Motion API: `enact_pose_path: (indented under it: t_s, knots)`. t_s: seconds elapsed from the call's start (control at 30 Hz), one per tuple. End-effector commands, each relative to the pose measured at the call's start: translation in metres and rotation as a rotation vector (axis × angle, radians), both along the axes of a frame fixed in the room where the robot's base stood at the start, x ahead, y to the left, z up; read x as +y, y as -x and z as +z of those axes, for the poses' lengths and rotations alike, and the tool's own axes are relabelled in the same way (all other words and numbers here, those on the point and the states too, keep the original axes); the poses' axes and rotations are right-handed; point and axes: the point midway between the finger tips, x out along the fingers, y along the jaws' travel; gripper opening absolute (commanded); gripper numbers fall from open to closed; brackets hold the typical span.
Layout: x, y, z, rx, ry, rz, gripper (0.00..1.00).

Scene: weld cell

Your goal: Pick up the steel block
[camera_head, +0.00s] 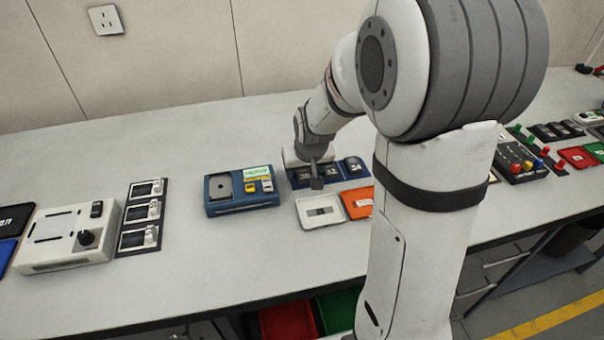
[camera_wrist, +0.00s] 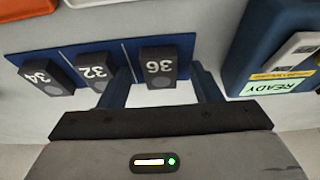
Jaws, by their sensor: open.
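Dark blocks numbered 36 (camera_wrist: 158,68), 32 (camera_wrist: 95,72) and 34 (camera_wrist: 45,76) stand in a row on a blue mat (camera_wrist: 130,48). No marking shows which one is steel. My gripper (camera_wrist: 163,80) is open and empty, with one finger on each side of block 36 in the wrist view. I cannot tell whether the fingers touch it. In the head view my gripper (camera_head: 317,182) is over the left end of the row and partly hides it. Block 34 (camera_head: 354,167) shows clearly at the right end there.
A blue READY station (camera_head: 245,207) stands just left of the row. A white tray (camera_head: 304,219) with a small grey piece and an orange tray (camera_head: 352,210) lie in front. My arm covers the bench to the right.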

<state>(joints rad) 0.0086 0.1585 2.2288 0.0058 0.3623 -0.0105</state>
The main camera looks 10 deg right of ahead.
Motion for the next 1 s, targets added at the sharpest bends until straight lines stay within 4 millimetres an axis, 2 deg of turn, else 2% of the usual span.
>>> enact_pose_path:
  t_s: [0.23,0.9,1.0]
  knots:
    - [0.0004,-0.0005,-0.0007,-0.001,0.000,0.001,0.57]
    - [0.0011,-0.0003,-0.0004,-0.001,0.000,0.002,0.02]
    - [0.0012,-0.0006,0.0000,-0.002,0.000,0.002,0.01]
